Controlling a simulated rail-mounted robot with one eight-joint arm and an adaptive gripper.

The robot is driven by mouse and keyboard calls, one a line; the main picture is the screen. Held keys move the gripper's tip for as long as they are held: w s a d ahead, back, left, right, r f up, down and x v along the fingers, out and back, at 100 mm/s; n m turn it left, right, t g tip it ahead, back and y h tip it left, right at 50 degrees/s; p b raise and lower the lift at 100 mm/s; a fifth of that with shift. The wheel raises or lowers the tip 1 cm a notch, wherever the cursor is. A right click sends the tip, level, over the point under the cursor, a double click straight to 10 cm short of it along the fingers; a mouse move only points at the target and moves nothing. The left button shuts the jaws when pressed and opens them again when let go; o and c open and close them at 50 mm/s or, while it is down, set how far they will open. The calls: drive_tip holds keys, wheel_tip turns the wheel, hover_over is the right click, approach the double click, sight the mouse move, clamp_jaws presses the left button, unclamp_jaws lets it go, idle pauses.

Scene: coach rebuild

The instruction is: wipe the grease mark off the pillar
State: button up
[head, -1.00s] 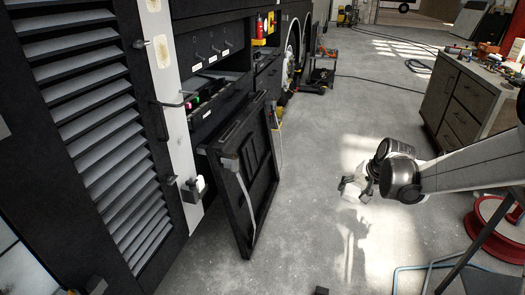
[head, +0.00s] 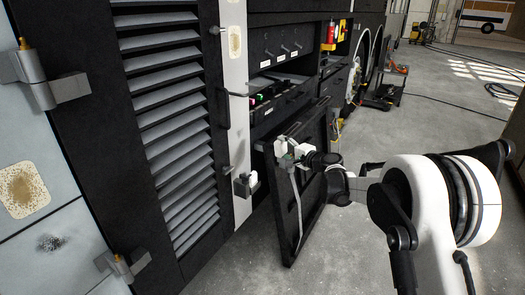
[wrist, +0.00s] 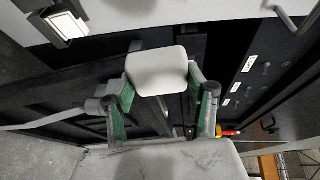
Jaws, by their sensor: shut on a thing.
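My gripper (head: 292,158) is in front of the hinged-down black flap, to the right of the white pillar (head: 238,115) and apart from it. In the wrist view its fingers (wrist: 160,92) are shut on a pale grey-white pad (wrist: 161,70). The pad looks like a small white block (head: 303,153) in the head view. The pillar bears a tan speckled patch (head: 235,42) high up. A dark smudge (head: 50,243) like grease is on the pale panel (head: 75,215) at far left, below a rusty tan patch (head: 21,188). The wrist view shows no mark on the pillar (wrist: 150,16).
A louvred black door (head: 170,120) stands between pale panel and pillar. A bracket with a white lamp-like piece (head: 248,183) juts from the pillar's lower part. The black flap (head: 305,205) hangs open below a locker (head: 285,90). The floor to the right (head: 400,125) is mostly clear.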

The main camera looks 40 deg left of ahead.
drive_tip(key=y, duration=0.2)
approach(241, 138)
drive_tip(key=w+d, duration=0.1)
drive_tip(key=w, duration=0.2)
drive_tip(key=shift+m, duration=0.3)
drive_tip(key=shift+s+a, duration=0.15)
drive_tip(key=shift+a, duration=1.25)
drive_tip(key=shift+s+a, duration=0.15)
drive_tip(key=shift+a, duration=1.25)
drive_tip(key=shift+s+a+b, duration=0.1)
drive_tip(key=shift+a+b, duration=0.25)
drive_tip(key=shift+a, duration=0.6)
drive_tip(key=shift+r, duration=0.1)
drive_tip(key=shift+r+p, duration=0.5)
drive_tip(key=shift+r, duration=1.45)
drive_tip(key=shift+s+a+f+b, duration=0.1)
drive_tip(key=shift+a+f+b, duration=0.1)
drive_tip(key=shift+f+b, duration=1.55)
drive_tip(key=shift+f+p, duration=0.2)
drive_tip(key=shift+p, duration=0.1)
